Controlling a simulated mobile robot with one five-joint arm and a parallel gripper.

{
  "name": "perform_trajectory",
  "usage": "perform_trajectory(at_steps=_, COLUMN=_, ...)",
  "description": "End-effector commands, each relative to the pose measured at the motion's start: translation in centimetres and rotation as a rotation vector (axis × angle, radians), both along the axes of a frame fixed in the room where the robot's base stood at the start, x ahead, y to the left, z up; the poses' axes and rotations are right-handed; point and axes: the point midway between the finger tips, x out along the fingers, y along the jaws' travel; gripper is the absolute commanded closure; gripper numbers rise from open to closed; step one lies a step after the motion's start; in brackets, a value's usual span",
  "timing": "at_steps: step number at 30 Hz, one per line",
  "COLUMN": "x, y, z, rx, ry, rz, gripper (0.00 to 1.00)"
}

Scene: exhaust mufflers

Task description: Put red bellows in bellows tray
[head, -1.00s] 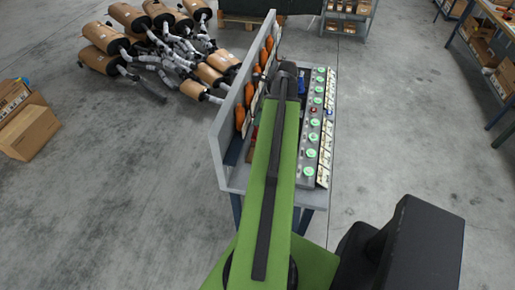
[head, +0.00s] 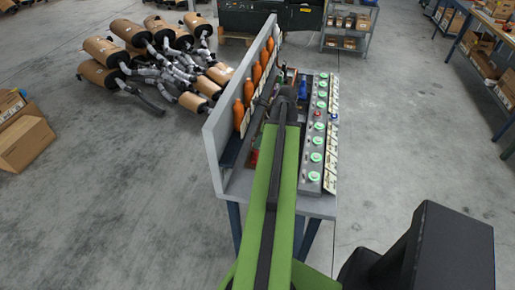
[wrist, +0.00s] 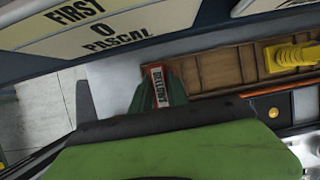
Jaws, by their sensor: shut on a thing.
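My gripper (head: 285,105) is the dark end of my green arm, low over the bench between the back board and the row of green buttons. In the wrist view a wooden bellows tray (wrist: 212,70) lies along the bench.
The grey back board (head: 215,150) stands upright left of my arm, with several orange bottle-like items (head: 238,115) along it. A button panel (head: 316,150) runs along the right of the bench. Mufflers (head: 150,55) lie on the floor at the left.

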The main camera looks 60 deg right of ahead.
Motion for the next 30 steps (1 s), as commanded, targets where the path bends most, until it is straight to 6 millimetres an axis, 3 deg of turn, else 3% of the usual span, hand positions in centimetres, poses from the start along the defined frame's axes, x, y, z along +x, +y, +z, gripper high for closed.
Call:
perform_trajectory(at_steps=10, x=0.0, y=0.0, z=-0.4, rx=0.000, ry=0.000, rz=0.000, gripper=1.00)
perform_trajectory(at_steps=11, x=0.0, y=0.0, z=-0.3, rx=0.000, ry=0.000, rz=0.000, gripper=0.76)
perform_trajectory(at_steps=15, x=0.0, y=0.0, z=-0.2, rx=0.000, ry=0.000, rz=0.000, gripper=0.58)
perform_trajectory(at_steps=25, x=0.0, y=0.0, z=-0.1, rx=0.000, ry=0.000, rz=0.000, gripper=0.58)
perform_trajectory(at_steps=30, x=-0.4, y=-0.1, z=1.5, rx=0.000, ry=0.000, rz=-0.001, gripper=0.58)
